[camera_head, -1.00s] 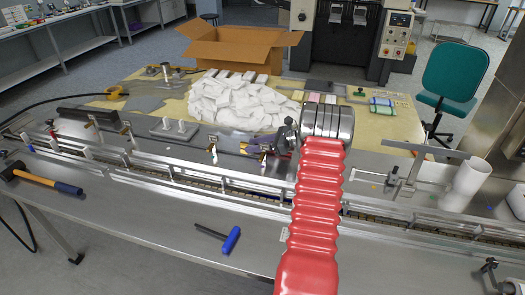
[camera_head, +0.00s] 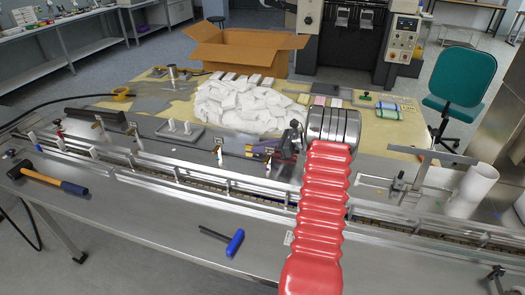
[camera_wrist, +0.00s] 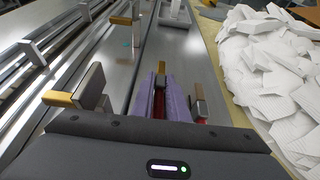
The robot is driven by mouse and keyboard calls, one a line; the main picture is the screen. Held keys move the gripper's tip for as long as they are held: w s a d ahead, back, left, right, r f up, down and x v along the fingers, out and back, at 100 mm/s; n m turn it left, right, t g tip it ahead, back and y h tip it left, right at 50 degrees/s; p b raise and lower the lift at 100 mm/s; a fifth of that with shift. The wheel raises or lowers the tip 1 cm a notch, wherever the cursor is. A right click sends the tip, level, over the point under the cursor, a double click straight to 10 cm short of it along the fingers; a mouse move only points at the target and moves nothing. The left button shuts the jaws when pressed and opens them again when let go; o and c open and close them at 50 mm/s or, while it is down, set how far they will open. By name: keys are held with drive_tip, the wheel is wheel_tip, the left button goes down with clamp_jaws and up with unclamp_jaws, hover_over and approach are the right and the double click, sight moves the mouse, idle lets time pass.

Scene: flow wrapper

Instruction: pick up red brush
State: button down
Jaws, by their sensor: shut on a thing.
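My gripper (camera_wrist: 161,95) shows in the wrist view as two purple fingers reaching forward from the dark gripper body. They are shut on a narrow red thing with a dark end, which I take to be the red brush (camera_wrist: 159,105). Most of it is hidden between the fingers and behind the gripper body. In the head view my gripper (camera_head: 276,153) is small, low over the steel machine top behind the conveyor rails. The brush cannot be made out clearly there.
Gold-and-grey guide blocks (camera_wrist: 88,88) stand close by on the left. A heap of white packets (camera_head: 240,103) lies behind, before a cardboard box (camera_head: 235,55). A hammer (camera_head: 48,179) and a blue-handled tool (camera_head: 234,243) lie on the front steel surface.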

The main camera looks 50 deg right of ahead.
wheel_tip(320, 180, up, 18)
idle(0.5)
drive_tip(key=shift+s+f, duration=0.15)
idle(0.4)
